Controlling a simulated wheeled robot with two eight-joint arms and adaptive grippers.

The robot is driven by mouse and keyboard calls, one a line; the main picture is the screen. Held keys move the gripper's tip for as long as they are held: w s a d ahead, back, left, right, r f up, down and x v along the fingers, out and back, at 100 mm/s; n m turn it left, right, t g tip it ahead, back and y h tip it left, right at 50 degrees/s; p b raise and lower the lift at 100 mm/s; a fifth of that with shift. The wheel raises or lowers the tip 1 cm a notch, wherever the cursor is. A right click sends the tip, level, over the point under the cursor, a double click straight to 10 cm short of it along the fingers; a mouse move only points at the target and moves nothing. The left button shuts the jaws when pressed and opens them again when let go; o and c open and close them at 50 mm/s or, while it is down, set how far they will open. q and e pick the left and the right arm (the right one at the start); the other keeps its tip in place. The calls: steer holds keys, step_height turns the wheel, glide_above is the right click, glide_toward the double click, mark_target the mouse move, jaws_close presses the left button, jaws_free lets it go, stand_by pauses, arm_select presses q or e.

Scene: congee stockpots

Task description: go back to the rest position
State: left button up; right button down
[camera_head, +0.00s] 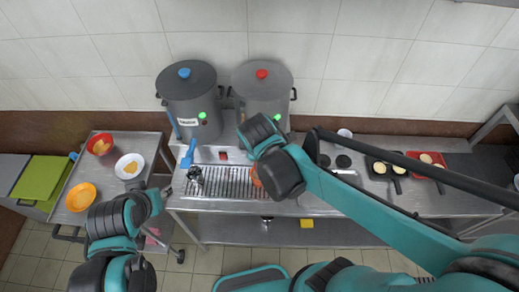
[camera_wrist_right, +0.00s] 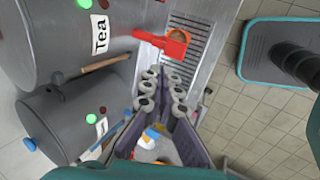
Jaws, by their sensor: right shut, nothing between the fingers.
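My right arm crosses the head view from the right and bends in front of the grey pots; its gripper is hidden there. In the right wrist view my right gripper (camera_wrist_right: 164,86) is shut and empty. My left arm stands at the lower left of the head view, its gripper (camera_head: 163,196) by the counter's left end; its fingers are too small to read. A grey pot with a blue knob (camera_head: 190,98) and one with a red knob (camera_head: 262,84) stand at the back of the counter.
A slotted drip tray (camera_head: 228,186) lies before the pots, with an orange-brown bowl (camera_head: 256,177) partly hidden by my arm. A side cart (camera_head: 108,192) holds bowls (camera_head: 130,166). Pans (camera_head: 388,169) and a red tray (camera_head: 428,158) are at right. Floor (camera_head: 225,261) shows in front.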

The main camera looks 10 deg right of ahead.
stand_by(0.6)
steer(key=s+d+f+m+t+b, duration=0.1)
steer(key=s+d+f+m+b, duration=0.2)
steer(key=f+m+b, duration=0.4)
steer(key=s+d+f+m+t+y+b, duration=0.1)
steer(key=s+d+f+m+b, duration=0.2)
steer(key=f+b, duration=1.1)
steer(key=s+m+b, duration=0.2)
steer(key=m+b, duration=0.1)
steer(key=m, duration=0.1)
steer(key=shift+s+m, duration=0.2)
steer(key=shift+m, duration=0.2)
